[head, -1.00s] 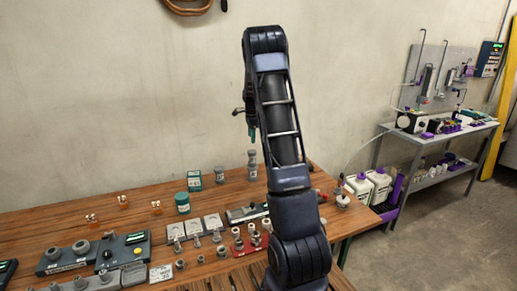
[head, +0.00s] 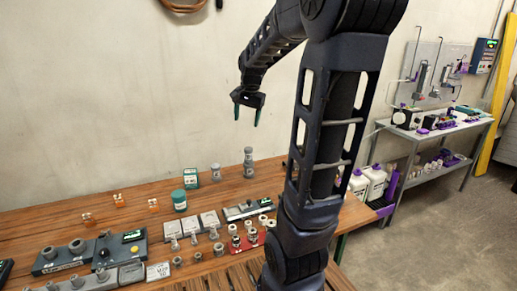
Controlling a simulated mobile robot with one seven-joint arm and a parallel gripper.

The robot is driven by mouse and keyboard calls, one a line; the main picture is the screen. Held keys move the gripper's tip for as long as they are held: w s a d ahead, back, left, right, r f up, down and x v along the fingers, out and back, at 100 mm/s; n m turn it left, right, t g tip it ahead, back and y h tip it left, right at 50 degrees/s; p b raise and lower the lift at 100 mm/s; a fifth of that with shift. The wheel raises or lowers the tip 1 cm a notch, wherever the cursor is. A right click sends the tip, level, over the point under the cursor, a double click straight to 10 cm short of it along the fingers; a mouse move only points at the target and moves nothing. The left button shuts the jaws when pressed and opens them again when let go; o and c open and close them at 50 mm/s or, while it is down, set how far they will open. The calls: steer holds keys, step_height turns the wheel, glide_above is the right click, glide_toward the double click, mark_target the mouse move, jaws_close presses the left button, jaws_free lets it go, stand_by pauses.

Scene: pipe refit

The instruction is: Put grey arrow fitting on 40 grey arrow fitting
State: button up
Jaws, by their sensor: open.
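My gripper (head: 247,114) is open and empty, with its two green-tipped fingers pointing down, high above the back of the wooden table. Several small grey fittings (head: 194,240) stand in front of three pale plates (head: 190,225) on the table. More grey fittings (head: 218,249) stand to their right and in front. Any arrow marks or the number 40 are too small to read, so I cannot tell which are the named fittings. My gripper is well apart from all of them. My arm covers the right part of the table.
A red tray (head: 247,251) holds pale and grey fittings. A dark control box (head: 121,250) and grey blocks stand front left. A green jar (head: 179,201), a green box (head: 191,178) and grey cylinders (head: 248,162) stand behind. A shelf bench (head: 430,140) is at right.

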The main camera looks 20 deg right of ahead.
steer(key=s+a+f+n+t, duration=0.1)
steer(key=s+n, duration=0.3)
steer(key=s, duration=0.7)
steer(key=s+a+f+n+t, duration=0.1)
steer(key=s+a+n, duration=0.2)
steer(key=s, duration=0.8)
steer(key=shift+a+n, duration=0.25)
steer(key=shift+n, duration=0.75)
steer(key=shift+o, duration=0.4)
